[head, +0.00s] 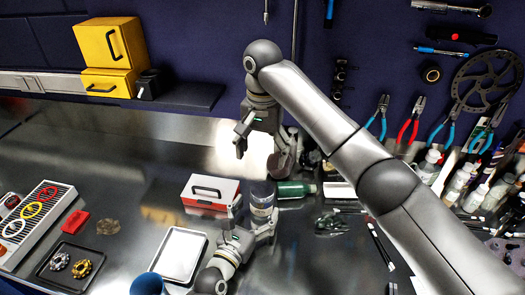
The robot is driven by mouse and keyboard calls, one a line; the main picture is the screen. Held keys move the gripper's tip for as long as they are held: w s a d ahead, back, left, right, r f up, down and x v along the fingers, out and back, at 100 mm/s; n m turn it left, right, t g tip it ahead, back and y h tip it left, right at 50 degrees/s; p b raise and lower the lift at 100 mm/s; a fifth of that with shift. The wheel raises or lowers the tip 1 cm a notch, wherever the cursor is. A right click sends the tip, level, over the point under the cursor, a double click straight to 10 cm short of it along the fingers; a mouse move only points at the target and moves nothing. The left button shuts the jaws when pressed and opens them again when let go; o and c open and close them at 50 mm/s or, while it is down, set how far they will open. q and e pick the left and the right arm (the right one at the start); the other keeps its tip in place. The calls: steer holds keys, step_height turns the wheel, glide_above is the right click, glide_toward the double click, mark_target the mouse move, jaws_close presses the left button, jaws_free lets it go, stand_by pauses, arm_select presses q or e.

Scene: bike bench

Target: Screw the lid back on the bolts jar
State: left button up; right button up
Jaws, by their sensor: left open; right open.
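A small jar (262,201) with a pale label stands on the metal bench near the centre of the head view. Its top looks greyish-blue; I cannot tell whether that is a lid or the open mouth. No separate lid can be made out. My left gripper (254,217) is open, with its fingers at the near side of the jar, one to the left and one to the right. Contact cannot be judged. My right gripper (263,160) is open and empty, pointing down above and behind the jar. Its fingers are spread wide.
A red and white box (211,192) stands just left of the jar. A green bottle (296,190) lies just right of it. A silver tray (180,254) and a dark tray with gears (71,266) lie to the left. Bottles crowd the right; tools hang on the wall.

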arm_select(q)
steer(key=v, duration=0.7)
steer(key=shift+s+a, duration=0.15)
steer(key=shift+s, duration=0.15)
steer(key=shift+s, duration=0.2)
